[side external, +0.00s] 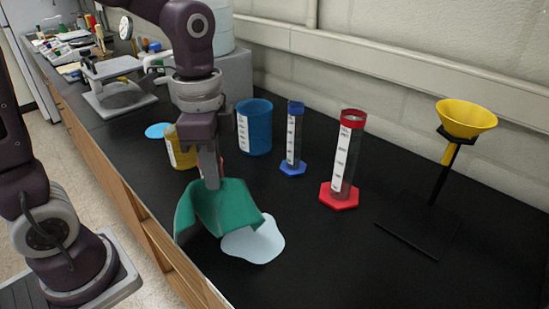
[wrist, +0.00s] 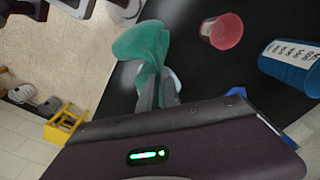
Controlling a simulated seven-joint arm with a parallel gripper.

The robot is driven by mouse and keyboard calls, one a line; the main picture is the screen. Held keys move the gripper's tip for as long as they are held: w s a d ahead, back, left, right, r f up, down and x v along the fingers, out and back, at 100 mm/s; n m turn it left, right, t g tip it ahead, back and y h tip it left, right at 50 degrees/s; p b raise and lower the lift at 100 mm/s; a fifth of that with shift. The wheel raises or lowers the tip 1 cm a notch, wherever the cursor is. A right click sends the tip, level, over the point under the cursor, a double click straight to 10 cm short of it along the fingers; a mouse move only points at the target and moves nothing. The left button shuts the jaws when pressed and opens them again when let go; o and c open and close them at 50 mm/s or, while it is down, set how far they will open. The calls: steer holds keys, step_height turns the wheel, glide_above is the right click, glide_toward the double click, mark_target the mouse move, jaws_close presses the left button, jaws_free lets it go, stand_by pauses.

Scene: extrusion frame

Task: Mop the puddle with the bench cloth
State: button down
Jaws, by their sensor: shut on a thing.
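The green bench cloth (side external: 222,207) hangs in folds from my gripper (side external: 211,180), which is shut on it. Its lower edge reaches down to the bench and overlaps the left part of the puddle. The pale blue puddle (side external: 256,244) lies on the black bench top, in front of and to the right of the cloth. In the wrist view the cloth (wrist: 143,45) spreads out beyond the fingers (wrist: 158,88), and only a small pale patch of the puddle (wrist: 175,79) shows beside them. The cloth hides part of the puddle.
A red cup (wrist: 222,31) shows in the wrist view. A yellow funnel (side external: 466,118) is on a stand at right. The front right bench is clear.

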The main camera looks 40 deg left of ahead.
glide_above(218, 228)
step_height(218, 228, down, 9)
steer(key=shift+s+r, duration=0.1)
steer(key=c, duration=2)
jaws_free()
steer(key=shift+f, duration=0.25)
steer(key=o, duration=1.4)
steer(key=shift+f, duration=0.95)
steer(key=shift+c, duration=0.4)
jaws_close()
